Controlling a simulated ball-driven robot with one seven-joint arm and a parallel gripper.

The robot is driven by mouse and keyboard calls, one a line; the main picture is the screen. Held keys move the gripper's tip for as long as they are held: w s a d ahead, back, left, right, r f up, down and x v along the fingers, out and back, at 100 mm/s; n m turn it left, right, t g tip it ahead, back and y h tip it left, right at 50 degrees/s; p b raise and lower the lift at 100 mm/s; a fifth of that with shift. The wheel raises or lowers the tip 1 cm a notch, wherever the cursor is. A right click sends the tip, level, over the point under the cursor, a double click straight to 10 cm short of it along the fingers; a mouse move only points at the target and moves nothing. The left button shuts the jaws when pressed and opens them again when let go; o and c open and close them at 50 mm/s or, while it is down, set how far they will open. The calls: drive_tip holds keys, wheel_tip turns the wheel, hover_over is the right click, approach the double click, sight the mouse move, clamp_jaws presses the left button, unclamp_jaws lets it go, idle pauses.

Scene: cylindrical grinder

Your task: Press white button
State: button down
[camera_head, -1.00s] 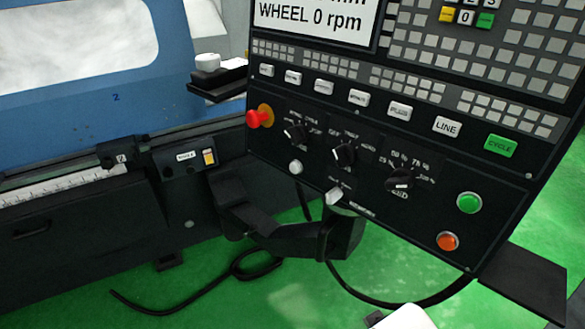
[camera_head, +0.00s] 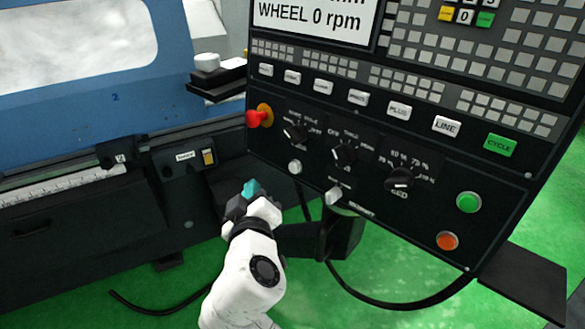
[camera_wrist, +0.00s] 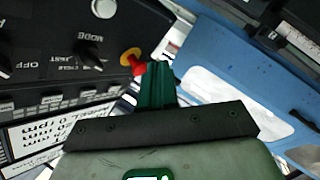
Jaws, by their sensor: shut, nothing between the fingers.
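A round white button (camera_head: 295,166) sits low on the left part of the black control panel (camera_head: 440,215), under the left rotary knob. In the wrist view a round white button (camera_wrist: 103,8) shows at the top, partly near the frame edge. A small white toggle-like piece (camera_head: 334,195) is to its lower right. My gripper (camera_head: 250,188) is shut and empty, its teal fingertips left of and a little below the button in the head view, apart from it in the picture. In the wrist view my gripper (camera_wrist: 158,82) shows as dark green fingers.
A red emergency stop (camera_head: 260,116) on a yellow ring is above the fingertips; it also shows in the wrist view (camera_wrist: 135,62). Rotary knobs (camera_head: 344,154), white labelled keys (camera_head: 359,97), and green (camera_head: 468,202) and orange (camera_head: 447,241) buttons fill the panel. A blue machine (camera_head: 120,100) stands left.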

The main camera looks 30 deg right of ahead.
drive_tip(key=shift+d, duration=0.1)
drive_tip(key=w+d+f, duration=0.1)
drive_tip(key=w+d, duration=0.2)
drive_tip(key=d, duration=0.5)
drive_tip(key=shift+w+f, duration=0.15)
drive_tip(key=shift+f, duration=0.2)
idle(2.0)
drive_tip(key=shift+w+d, duration=0.15)
drive_tip(key=shift+d, duration=0.2)
drive_tip(key=shift+w+d+f, duration=0.15)
drive_tip(key=shift+d, duration=0.25)
idle(0.9)
drive_tip(key=shift+a, duration=0.1)
drive_tip(key=shift+s+a, duration=0.35)
drive_tip(key=shift+a, duration=0.3)
drive_tip(key=shift+s+a+r+b, duration=0.1)
drive_tip(key=shift+s+a+r, duration=0.15)
drive_tip(key=shift+a, duration=0.5)
drive_tip(key=shift+s+a+r+b, duration=0.15)
drive_tip(key=shift+s+a, duration=0.25)
drive_tip(key=shift+a, duration=0.4)
drive_tip(key=shift+s+a+r+b, duration=0.1)
drive_tip(key=shift+s+a+r, duration=0.15)
drive_tip(key=shift+a, duration=0.5)
